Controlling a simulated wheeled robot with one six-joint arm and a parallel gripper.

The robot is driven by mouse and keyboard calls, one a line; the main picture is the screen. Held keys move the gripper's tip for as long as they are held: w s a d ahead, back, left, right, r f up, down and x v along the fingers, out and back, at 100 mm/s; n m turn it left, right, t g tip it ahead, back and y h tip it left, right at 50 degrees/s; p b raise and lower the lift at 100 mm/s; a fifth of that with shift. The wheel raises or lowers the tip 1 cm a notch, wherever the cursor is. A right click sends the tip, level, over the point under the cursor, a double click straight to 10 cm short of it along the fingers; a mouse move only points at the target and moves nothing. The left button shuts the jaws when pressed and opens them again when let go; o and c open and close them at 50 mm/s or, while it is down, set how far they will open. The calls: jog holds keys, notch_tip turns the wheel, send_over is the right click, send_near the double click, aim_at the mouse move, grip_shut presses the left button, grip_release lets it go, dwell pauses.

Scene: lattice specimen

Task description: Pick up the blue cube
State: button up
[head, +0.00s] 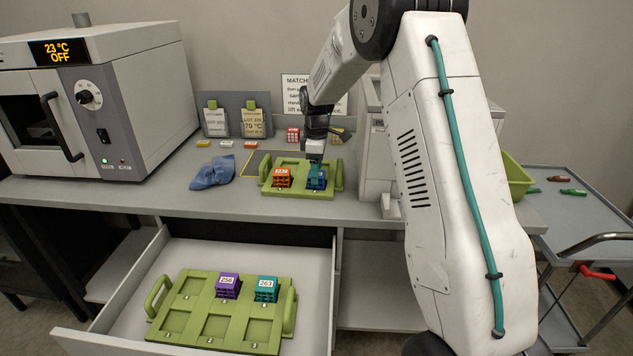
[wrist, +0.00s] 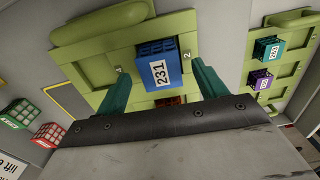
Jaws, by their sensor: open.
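The blue cube (head: 317,183) is an open lattice block in the right part of a green tray (head: 338,178) on the bench. In the wrist view the blue cube (wrist: 157,73) shows a white label reading 231. My gripper (head: 315,167) points down at the cube from above. Its teal fingers are open, one on each side of the cube, with gaps visible in the wrist view. The fingers partly cover the cube in the head view. An orange lattice cube (head: 282,178) sits to its left in the same tray.
The open drawer below holds a second green tray (head: 185,321) with a purple cube (head: 228,286) and a teal cube (head: 267,289). An oven (head: 95,95) stands left. A blue glove (head: 212,172) and a red-and-white cube (head: 293,134) lie near the bench tray.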

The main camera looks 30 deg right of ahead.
notch_tip(320, 180, down, 2)
jog(key=shift+f, duration=0.25)
jog(key=c, duration=1.1)
jog(key=shift+o, duration=0.2)
jog(key=shift+r, duration=0.1)
